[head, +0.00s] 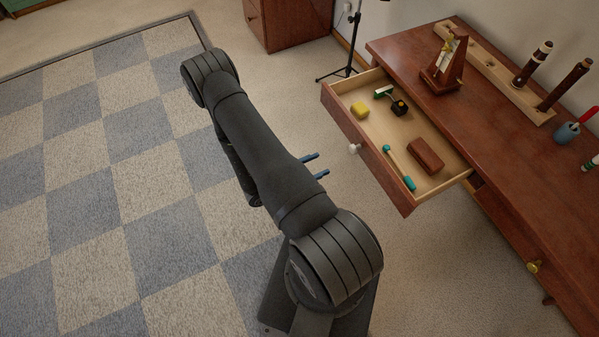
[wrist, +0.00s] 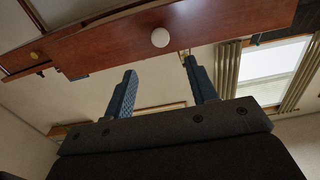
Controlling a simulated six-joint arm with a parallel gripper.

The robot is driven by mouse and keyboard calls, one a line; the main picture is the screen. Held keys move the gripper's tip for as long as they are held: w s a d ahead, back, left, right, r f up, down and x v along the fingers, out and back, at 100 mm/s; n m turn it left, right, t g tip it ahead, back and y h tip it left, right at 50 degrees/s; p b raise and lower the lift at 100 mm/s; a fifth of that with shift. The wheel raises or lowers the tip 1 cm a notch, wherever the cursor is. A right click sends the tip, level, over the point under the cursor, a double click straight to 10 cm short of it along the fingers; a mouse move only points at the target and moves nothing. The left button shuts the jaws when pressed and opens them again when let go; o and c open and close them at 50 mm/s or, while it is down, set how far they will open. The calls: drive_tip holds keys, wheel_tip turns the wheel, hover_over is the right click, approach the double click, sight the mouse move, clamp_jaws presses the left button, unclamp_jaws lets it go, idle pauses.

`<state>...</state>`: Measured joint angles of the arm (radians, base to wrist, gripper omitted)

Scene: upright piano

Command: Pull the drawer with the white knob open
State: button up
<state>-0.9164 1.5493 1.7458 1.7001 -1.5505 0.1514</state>
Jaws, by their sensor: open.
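The drawer (head: 372,157) with the white knob (head: 354,149) stands pulled out from the desk in the head view, its inside showing. The white knob also shows in the wrist view (wrist: 160,37), on the drawer front (wrist: 120,47), beyond and between my fingertips. My gripper (head: 318,166) is open and empty. It is left of the knob in the head view, with a clear gap between them. In the wrist view my gripper's two blue fingers (wrist: 160,68) are spread apart and touch nothing visible.
The open drawer holds a yellow block (head: 360,109), a brown block (head: 426,155), a teal-handled tool (head: 399,168) and a green-and-black item (head: 397,104). A metronome (head: 444,66) stands on the desk top (head: 490,130). Another drawer has a yellow knob (head: 533,267). Carpet is clear around my gripper.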

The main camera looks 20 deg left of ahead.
sight(351, 150)
drive_tip(key=shift+v, duration=2.95)
drive_tip(key=x, duration=1.6)
drive_tip(key=shift+w+d, duration=0.2)
drive_tip(key=shift+w, duration=0.05)
drive_tip(key=shift+x, duration=1.3)
drive_tip(key=shift+s, duration=0.1)
idle(0.4)
drive_tip(key=v, duration=1.6)
